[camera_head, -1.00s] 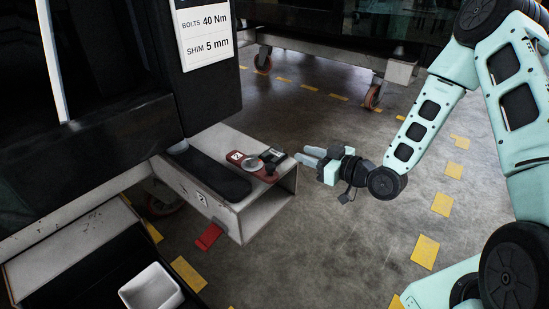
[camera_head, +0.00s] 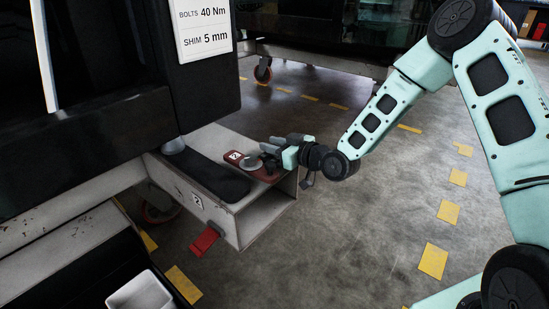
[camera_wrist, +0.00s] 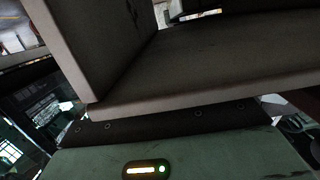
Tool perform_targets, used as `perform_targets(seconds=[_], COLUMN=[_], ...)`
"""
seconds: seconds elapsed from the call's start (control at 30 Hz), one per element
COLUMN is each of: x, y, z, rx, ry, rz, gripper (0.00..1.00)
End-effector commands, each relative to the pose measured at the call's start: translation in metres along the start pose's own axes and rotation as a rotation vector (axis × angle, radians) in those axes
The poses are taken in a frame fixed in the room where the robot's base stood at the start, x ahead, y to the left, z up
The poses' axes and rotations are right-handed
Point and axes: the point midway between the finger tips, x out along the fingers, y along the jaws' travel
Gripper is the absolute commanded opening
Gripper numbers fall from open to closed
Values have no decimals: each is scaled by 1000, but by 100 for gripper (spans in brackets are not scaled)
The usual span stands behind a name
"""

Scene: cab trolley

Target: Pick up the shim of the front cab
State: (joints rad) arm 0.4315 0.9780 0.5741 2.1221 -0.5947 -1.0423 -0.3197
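A reddish plate (camera_head: 233,156) marked 2 lies on the end of the pale steel beam (camera_head: 258,214) under the cab. A round silver disc (camera_head: 250,163) sits on it. I cannot tell for certain which piece is the shim. My gripper (camera_head: 267,147) is at the plate's right end, reaching in from the right, with its fingers over or around a small dark piece there. The fingers and that piece overlap, so their opening and any contact are unclear. In the wrist view, pale plates of the beam (camera_wrist: 200,70) fill most of the picture and no fingertips show.
The dark cab (camera_head: 205,80) stands at the left with a sign (camera_head: 204,28) reading bolts 40 Nm, shim 5 mm. A dark pad (camera_head: 210,174) lies on the beam. A red tab (camera_head: 204,240) hangs below, a white bin (camera_head: 143,292) stands at lower left.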

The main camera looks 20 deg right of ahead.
Motion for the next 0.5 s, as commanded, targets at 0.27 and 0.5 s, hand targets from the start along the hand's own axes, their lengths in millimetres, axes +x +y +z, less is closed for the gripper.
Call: perform_targets(seconds=[0.27, 0.5], x=[0, 0], y=[0, 0], z=[-1, -1], rx=[0, 0], ry=[0, 0], rz=[0, 0], gripper=[4, 0])
